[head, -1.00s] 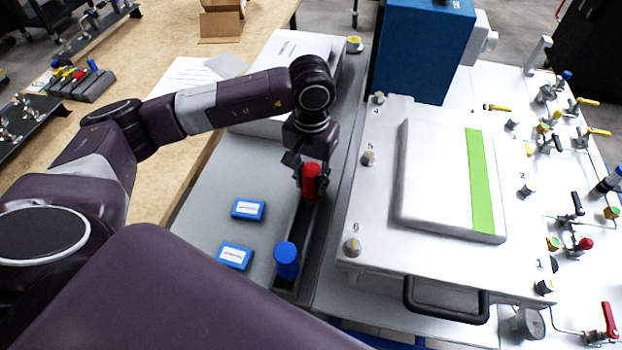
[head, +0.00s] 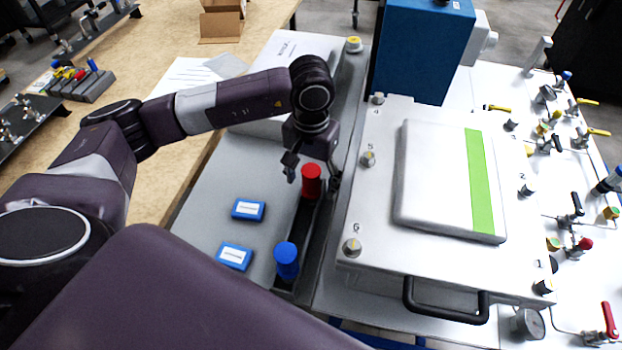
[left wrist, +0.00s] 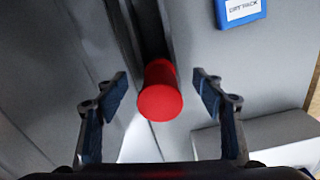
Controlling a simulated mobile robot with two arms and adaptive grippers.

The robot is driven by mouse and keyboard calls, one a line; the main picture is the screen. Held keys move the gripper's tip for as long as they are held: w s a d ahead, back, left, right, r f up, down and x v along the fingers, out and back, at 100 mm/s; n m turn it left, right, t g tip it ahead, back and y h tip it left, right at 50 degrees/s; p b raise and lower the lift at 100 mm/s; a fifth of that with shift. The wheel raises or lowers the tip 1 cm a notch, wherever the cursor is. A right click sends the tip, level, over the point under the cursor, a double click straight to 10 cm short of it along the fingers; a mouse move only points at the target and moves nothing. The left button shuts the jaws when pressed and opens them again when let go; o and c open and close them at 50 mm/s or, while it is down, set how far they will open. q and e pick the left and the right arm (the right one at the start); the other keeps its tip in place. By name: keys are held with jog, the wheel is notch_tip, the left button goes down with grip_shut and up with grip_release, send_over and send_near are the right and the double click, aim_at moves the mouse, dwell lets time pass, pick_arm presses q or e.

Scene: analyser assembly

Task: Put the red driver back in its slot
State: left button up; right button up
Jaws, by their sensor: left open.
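The red driver (head: 312,180) stands upright in the dark narrow rack (head: 304,222) on the grey bench, with its red handle showing. In the left wrist view its red handle (left wrist: 160,92) lies between my fingers, with a gap on both sides. My left gripper (head: 313,177) is open around the handle and does not touch it. It also shows open in the left wrist view (left wrist: 165,93). The driver's lower end and the slot under it are hidden. My right gripper is in neither view.
A blue-handled driver (head: 286,258) stands in the near end of the same rack. Two blue packs (head: 248,209) (head: 234,256) lie to its left. A white plate with numbered knobs (head: 378,205) is close on the right. A white box (head: 285,60) is behind my gripper.

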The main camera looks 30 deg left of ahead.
pick_arm(q)
jog(key=shift+r, duration=0.1)
notch_tip(320, 180, up, 12)
jog(key=shift+f, duration=0.1)
dwell(0.4)
dwell(0.5)
